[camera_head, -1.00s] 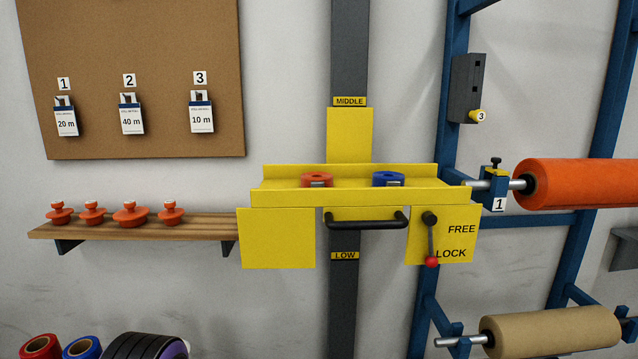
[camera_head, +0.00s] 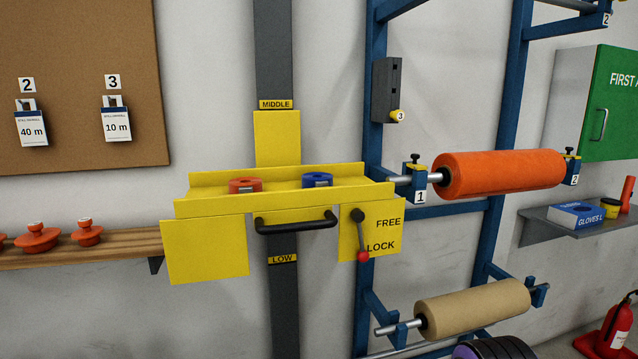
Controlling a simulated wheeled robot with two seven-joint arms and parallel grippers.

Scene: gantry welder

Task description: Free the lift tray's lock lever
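The yellow lift tray (camera_head: 210,250) rides on a dark grey vertical mast (camera_head: 283,310), between the MIDDLE and LOW labels. Its lock lever (camera_head: 361,238) is a dark arm with a red knob, on the tray's right front panel. The lever hangs down with its knob beside the word LOCK; FREE is printed higher on the panel. A black handle bar (camera_head: 296,224) crosses the tray's front. A red roll (camera_head: 245,185) and a blue roll (camera_head: 317,180) lie in the tray. Neither of my grippers shows in the head view.
A blue rack (camera_head: 370,140) stands right of the tray, holding an orange roll (camera_head: 500,172) and a tan roll (camera_head: 473,308). A wooden shelf (camera_head: 90,250) with orange knobbed pieces is at left. Wall shows around the mast.

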